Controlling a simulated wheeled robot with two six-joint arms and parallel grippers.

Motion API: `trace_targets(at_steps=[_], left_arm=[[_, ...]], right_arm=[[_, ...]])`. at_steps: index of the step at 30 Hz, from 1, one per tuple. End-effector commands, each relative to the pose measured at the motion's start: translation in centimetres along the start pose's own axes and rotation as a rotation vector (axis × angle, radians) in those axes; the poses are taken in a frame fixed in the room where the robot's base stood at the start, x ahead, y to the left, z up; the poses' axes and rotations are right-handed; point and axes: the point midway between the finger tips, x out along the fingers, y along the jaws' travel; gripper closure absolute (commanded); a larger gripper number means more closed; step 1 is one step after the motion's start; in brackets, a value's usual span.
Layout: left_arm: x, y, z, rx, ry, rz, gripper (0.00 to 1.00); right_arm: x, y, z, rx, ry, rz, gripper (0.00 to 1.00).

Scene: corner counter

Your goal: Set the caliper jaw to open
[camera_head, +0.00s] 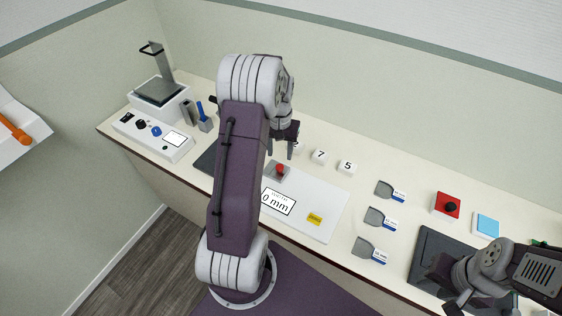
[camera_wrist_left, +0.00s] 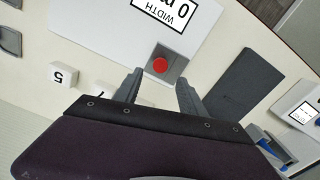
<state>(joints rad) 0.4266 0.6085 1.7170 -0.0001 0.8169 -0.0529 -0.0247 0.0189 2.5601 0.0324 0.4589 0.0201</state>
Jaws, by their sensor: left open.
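A white board (camera_head: 328,201) on the counter carries a display reading "0 mm" (camera_head: 277,202), a yellow label (camera_head: 315,218) and a small grey block with a red knob (camera_head: 280,169). In the left wrist view the red knob (camera_wrist_left: 160,65) sits just beyond and between my left gripper's fingertips (camera_wrist_left: 160,88), and the display there reads "WIDTH". My left gripper (camera_head: 282,150) is open and empty, pointing down near the block. I cannot tell whether it touches it. My right gripper (camera_head: 458,305) is at the lower right, partly cut off. Which part is the caliper jaw is unclear.
Number blocks "7" (camera_head: 320,156) and "5" (camera_head: 347,168) stand behind the board. Several scoop-like tags, a red box with a black knob (camera_head: 447,204) and a blue pad (camera_head: 487,224) lie to the right. A control panel (camera_head: 153,136) is at the left.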

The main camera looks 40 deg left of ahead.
Motion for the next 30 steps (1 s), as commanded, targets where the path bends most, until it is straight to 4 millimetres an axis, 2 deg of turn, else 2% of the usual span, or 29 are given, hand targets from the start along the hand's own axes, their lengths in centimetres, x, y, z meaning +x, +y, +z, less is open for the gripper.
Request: trace_targets(at_steps=[3, 9, 19, 24, 30], left_arm=[[2.6, 0.0, 0.1, 0.000, -0.006, 0.000, 0.52], [5.6, 0.0, 0.1, 0.001, -0.003, 0.000, 0.52], [6.3, 0.0, 0.0, 0.001, 0.001, 0.000, 0.52], [6.2, 0.0, 0.0, 0.001, 0.001, 0.000, 0.99], [6.2, 0.0, 0.0, 0.001, 0.001, 0.000, 1.00]], right_arm=[[-0.5, 0.0, -0.1, 0.000, 0.000, 0.000, 0.64], [-0.9, 0.0, -0.1, 0.000, 0.000, 0.000, 0.64], [-0.9, 0.0, -0.1, 0.000, 0.000, 0.000, 0.64], [-0.9, 0.0, -0.1, 0.000, 0.000, 0.000, 0.64], [-0.9, 0.0, -0.1, 0.000, 0.000, 0.000, 0.64]])
